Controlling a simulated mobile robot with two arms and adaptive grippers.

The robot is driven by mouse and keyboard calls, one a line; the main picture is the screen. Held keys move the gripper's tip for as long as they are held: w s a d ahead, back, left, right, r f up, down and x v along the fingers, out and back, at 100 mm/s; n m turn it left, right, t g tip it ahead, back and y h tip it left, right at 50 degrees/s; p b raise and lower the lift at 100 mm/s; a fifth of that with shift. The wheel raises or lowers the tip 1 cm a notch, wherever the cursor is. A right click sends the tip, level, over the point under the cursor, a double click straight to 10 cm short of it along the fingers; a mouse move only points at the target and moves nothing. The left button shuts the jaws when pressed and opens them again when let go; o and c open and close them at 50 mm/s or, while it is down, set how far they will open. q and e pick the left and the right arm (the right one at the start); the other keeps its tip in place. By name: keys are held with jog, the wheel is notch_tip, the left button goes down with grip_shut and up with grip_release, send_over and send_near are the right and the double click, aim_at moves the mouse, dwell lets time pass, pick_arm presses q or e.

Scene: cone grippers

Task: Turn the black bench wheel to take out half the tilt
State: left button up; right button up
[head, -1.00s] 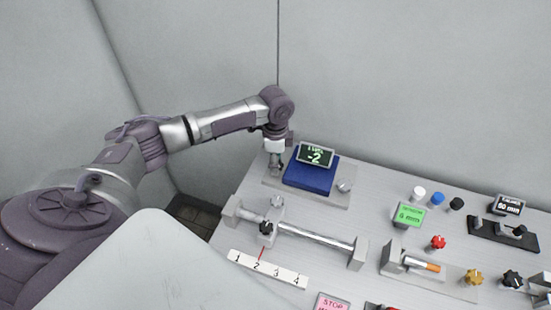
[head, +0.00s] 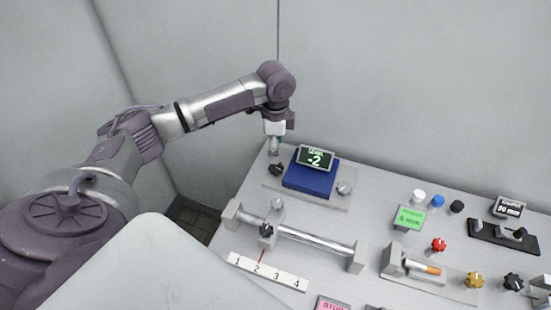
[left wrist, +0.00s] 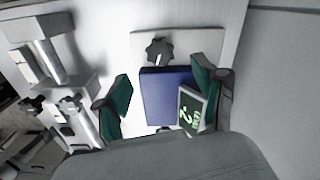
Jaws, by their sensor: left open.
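The black bench wheel (head: 276,169) sits at the left end of a pale plate, beside the blue platform (head: 308,178). The display (head: 315,158) at the platform's back reads -2 and also shows in the left wrist view (left wrist: 191,112). My left gripper (head: 274,151) points down just above the black wheel, apart from it. In the left wrist view its green-padded fingers (left wrist: 161,95) are spread wide and empty. The grey wheel (head: 345,188) is at the plate's right end. My right gripper is not in view.
In front is a rail (head: 315,241) with a black knob (head: 266,230) and a numbered scale (head: 268,271). A grey wall (head: 400,90) stands behind the bench.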

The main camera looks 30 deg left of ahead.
pick_arm(q)
notch_tip(320, 180, up, 5)
jog(key=shift+f, duration=0.1)
dwell(0.7)
